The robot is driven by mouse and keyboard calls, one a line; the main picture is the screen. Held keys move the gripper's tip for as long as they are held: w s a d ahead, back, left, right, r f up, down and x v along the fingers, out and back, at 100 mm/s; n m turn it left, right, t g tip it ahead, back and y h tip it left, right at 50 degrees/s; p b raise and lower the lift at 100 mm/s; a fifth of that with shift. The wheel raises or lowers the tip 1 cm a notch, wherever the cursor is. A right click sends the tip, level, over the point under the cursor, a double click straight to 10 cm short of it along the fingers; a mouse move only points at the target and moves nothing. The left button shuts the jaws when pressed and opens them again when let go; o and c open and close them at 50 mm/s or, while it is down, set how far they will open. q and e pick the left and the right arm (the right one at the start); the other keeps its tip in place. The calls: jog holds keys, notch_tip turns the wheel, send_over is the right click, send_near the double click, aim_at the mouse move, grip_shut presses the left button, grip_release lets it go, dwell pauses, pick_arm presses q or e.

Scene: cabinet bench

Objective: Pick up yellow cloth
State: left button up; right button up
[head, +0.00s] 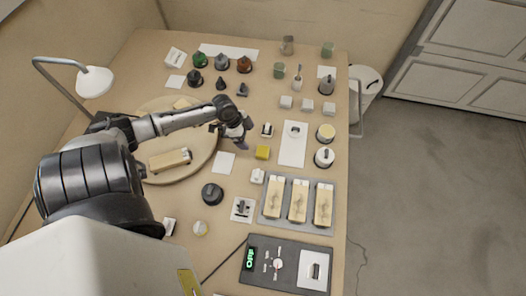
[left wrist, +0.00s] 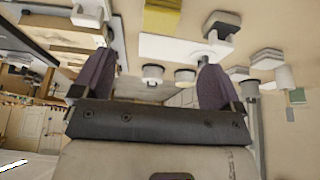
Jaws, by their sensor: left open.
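The yellow cloth (head: 262,152) is a small folded block lying on the bench near its middle, and it shows at the top edge of the left wrist view (left wrist: 162,17). My left gripper (head: 240,141) is just left of the cloth and slightly behind it, apart from it. In the left wrist view its two purple fingers (left wrist: 155,80) are spread wide with nothing between them. My right gripper is in neither view.
A round wooden board (head: 207,158) lies under my left arm. A white plate (head: 292,144) is right of the cloth, and a white card (head: 224,163) is left of it. A grey tray (head: 270,222) with several wooden blocks is in front. Small knobs and bottles stand behind.

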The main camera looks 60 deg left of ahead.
aim_at(260, 150)
pick_arm(q)
jog(key=b+x, duration=0.1)
jog(key=x, duration=0.7)
jog(key=shift+w, duration=0.2)
jog(key=shift+b+x, duration=0.65)
jog(key=shift+x, duration=1.85)
jog(key=c, duration=1)
